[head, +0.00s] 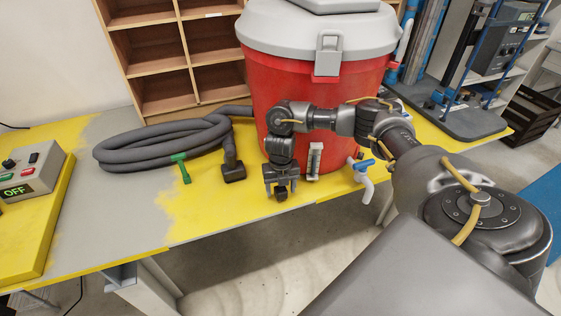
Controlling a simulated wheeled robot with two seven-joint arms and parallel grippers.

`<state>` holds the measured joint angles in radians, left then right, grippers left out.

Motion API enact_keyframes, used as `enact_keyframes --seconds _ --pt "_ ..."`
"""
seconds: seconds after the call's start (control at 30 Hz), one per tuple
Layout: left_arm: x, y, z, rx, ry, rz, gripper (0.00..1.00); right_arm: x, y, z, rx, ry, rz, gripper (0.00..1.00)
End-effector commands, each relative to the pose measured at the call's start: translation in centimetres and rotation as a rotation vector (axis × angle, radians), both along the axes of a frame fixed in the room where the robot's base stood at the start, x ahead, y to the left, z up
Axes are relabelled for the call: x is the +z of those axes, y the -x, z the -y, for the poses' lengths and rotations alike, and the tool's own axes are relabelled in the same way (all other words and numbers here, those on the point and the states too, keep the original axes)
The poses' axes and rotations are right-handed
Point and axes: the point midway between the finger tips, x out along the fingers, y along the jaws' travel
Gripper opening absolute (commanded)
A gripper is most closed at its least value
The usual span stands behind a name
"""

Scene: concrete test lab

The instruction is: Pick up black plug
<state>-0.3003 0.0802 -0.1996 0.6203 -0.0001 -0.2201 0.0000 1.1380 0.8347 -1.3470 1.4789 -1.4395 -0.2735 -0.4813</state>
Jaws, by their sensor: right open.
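My right gripper (281,189) points down near the front edge of the yellow and grey table (130,220), in front of the red barrel (335,105). Its jaws are open. A small black piece, which looks like the black plug (281,196), shows between and just below the fingertips. I cannot tell whether the fingers touch it. The gripper hides part of it. My left gripper is not in view.
A coiled grey hose (150,150) with a black end piece (234,172) lies left of the gripper, beside a green T-shaped handle (182,168). A blue-handled tap (364,168) sticks out at right. A control box (30,172) stands far left.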

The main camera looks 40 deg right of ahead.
Motion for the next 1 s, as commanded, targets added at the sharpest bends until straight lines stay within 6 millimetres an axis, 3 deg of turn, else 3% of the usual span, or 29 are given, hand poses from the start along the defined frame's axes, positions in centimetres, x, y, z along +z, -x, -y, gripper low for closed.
enact_keyframes --seconds 0.27,0.7,1.0 --pt "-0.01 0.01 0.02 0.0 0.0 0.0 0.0 -0.48 -0.03 -0.01 0.0 0.0 0.002 0.64" --pt "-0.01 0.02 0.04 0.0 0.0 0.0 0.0 -0.44 -0.03 0.0 0.0 0.0 0.002 0.1" --pt "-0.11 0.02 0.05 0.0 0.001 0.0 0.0 -0.17 -0.08 0.01 0.0 0.0 0.002 0.1"
